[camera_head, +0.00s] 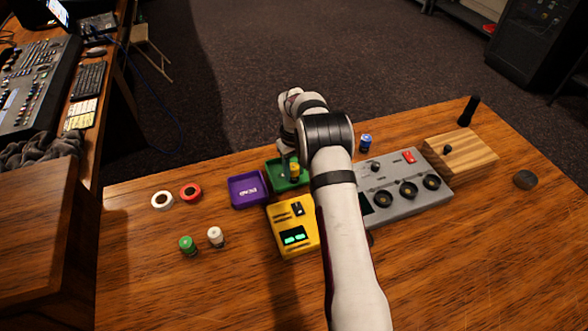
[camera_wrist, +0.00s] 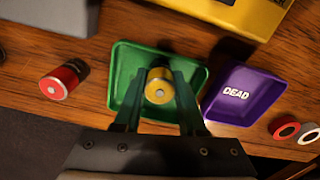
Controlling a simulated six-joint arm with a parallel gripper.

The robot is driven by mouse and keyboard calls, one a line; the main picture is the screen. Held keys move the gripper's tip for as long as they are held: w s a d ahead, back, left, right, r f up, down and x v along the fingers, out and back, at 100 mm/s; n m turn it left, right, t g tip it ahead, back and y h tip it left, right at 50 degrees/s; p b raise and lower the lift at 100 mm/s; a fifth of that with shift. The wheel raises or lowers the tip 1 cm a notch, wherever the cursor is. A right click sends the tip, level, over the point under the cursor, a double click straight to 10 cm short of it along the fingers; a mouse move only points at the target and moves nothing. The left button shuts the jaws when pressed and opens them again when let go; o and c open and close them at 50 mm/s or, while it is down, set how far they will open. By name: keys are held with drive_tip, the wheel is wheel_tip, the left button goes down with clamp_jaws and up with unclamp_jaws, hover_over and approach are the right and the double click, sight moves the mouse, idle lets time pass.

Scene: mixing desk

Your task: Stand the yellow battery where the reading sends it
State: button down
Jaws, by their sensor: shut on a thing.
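My gripper (camera_wrist: 160,96) is shut on the yellow battery (camera_wrist: 158,86), one finger on either side of it. The battery is upright, its round end facing the wrist camera. It is over or in the green tray (camera_wrist: 121,78); I cannot tell whether it touches the floor. In the head view the battery (camera_head: 294,169) shows within the green tray (camera_head: 276,173), partly behind my arm. The purple tray (camera_head: 249,203) marked DEAD stands just left of it, empty. The yellow tester (camera_head: 283,217) in front has two lit green displays (camera_head: 294,236), too small to read.
Green (camera_head: 187,245) and white (camera_head: 215,237) batteries stand at the left front. The wrist view shows a red battery (camera_wrist: 63,82) beside the green tray. Red (camera_head: 190,191) and white (camera_head: 162,200) rings lie left.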

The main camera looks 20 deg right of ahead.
sight(294, 166)
drive_tip(key=shift+f, duration=0.1)
drive_tip(key=shift+c, duration=2.4)
unclamp_jaws()
wheel_tip(294, 166, up, 12)
drive_tip(key=s+a+r+m, duration=0.2)
drive_tip(key=s+a+r, duration=0.3)
drive_tip(key=s+r, duration=0.3)
drive_tip(key=s+a+m+y, duration=0.1)
drive_tip(key=s+a+m, duration=0.2)
drive_tip(key=s, duration=1.2)
drive_tip(key=s+a+m, duration=0.2)
drive_tip(key=s+a, duration=0.3)
drive_tip(key=s, duration=1.1)
drive_tip(key=shift+a+f+m+y, duration=0.15)
drive_tip(key=shift+a+m+y, duration=0.1)
drive_tip(key=shift+m+y, duration=0.15)
